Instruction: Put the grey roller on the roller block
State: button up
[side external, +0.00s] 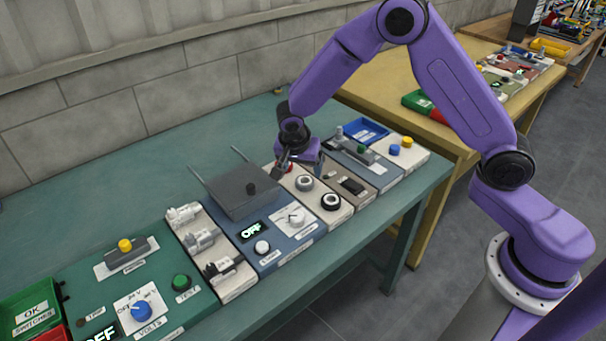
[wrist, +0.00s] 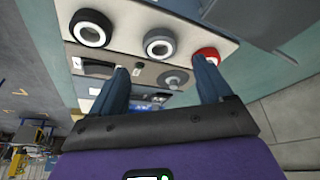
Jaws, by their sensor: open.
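The grey roller (side external: 304,183) is the middle ring in a row on a pale block (side external: 318,214). It also shows in the wrist view (wrist: 159,44), grey around a white centre. A black ring roller (side external: 331,201) and a red roller (wrist: 208,54) stand on either side of it. I cannot tell for sure which piece is the roller block. A brown-grey panel beside the row holds a black block (side external: 352,186) and a grey round part (wrist: 174,78). My gripper (wrist: 160,62) is open and empty, near the grey roller, its right finger near the red roller.
A blue panel with a dark grey box (side external: 242,189) and knobs stands left of the row. A blue tray (side external: 366,131) and a panel with yellow and blue knobs (side external: 400,146) stand to the right. The teal table is clear behind the panels.

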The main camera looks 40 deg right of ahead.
jog(key=s+a+r+n+y, duration=0.1)
jog(key=s+a+r+n, duration=0.3)
jog(key=s+r, duration=0.45)
jog(key=s+d+r+n+y, duration=0.1)
jog(key=s+d+n, duration=0.1)
jog(key=s+n, duration=0.4)
jog(key=s+d+r+n+g+y, duration=0.1)
jog(key=s+d+r+n, duration=0.1)
jog(key=s+n, duration=0.5)
jog(key=s+d+r+n+g+y, duration=0.1)
jog(key=s+n, duration=0.5)
jog(key=s, duration=0.7)
jog(key=d+r, duration=0.1)
jog(key=d, duration=0.1)
jog(key=shift+s+d+r+n, duration=0.15)
jog(key=shift+s+d+n, duration=0.1)
jog(key=shift+d+n, duration=0.15)
